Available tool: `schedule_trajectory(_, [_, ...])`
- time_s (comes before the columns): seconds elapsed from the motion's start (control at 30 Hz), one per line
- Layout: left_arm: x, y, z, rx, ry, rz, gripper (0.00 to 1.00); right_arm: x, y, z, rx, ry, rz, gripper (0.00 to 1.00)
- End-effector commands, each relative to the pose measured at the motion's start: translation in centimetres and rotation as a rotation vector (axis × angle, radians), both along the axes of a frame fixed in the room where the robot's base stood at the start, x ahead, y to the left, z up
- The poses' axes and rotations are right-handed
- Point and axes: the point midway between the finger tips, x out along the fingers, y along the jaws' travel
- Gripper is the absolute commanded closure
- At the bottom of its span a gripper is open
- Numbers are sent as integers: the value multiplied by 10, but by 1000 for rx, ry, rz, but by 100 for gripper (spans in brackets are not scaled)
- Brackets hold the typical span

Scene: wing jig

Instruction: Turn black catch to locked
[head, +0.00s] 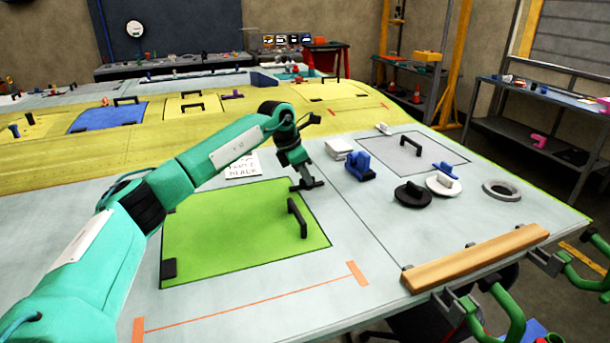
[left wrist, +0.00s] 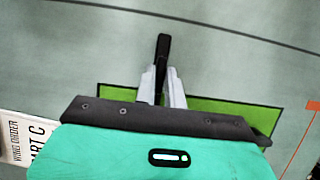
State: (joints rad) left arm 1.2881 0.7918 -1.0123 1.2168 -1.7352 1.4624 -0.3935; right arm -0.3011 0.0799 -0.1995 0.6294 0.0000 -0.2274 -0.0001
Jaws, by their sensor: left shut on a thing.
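My left gripper (head: 304,178) reaches down at the far right corner of the green panel (head: 230,235). It is shut on the black catch (head: 316,184), a short dark bar at the panel's edge. In the left wrist view the catch (left wrist: 163,52) stands out beyond the two grey fingertips (left wrist: 164,84), which close on its near part. The fingers hide that part, and I cannot read a locked mark. My right gripper is in neither view.
A black handle (head: 297,218) stands on the green panel close to my gripper. A paper card (head: 243,166) lies behind the panel. To the right are a blue clamp-like object (head: 360,166), a black disc (head: 412,195), a grey ring (head: 502,190) and a wooden bar (head: 476,257).

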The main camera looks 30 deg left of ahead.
Motion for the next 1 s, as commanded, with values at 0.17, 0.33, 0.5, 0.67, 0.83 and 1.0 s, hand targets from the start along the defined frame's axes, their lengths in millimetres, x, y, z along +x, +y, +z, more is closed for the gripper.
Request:
schedule_trajectory(0.17, [0,0,0,1,-1,-10,100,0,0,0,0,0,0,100])
schedule_trajectory(0.33, [0,0,0,1,-1,-11,100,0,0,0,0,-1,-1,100])
schedule_trajectory(0.5, [0,0,0,1,-1,-11,79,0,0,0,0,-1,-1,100])
schedule_trajectory(0.67, [0,0,0,1,-1,-10,67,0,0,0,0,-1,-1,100])
schedule_trajectory(0.83, [0,0,0,1,-1,-10,67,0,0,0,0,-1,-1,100])
schedule_trajectory(1.0, [-3,3,11,1,-3,-10,67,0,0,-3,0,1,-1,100])
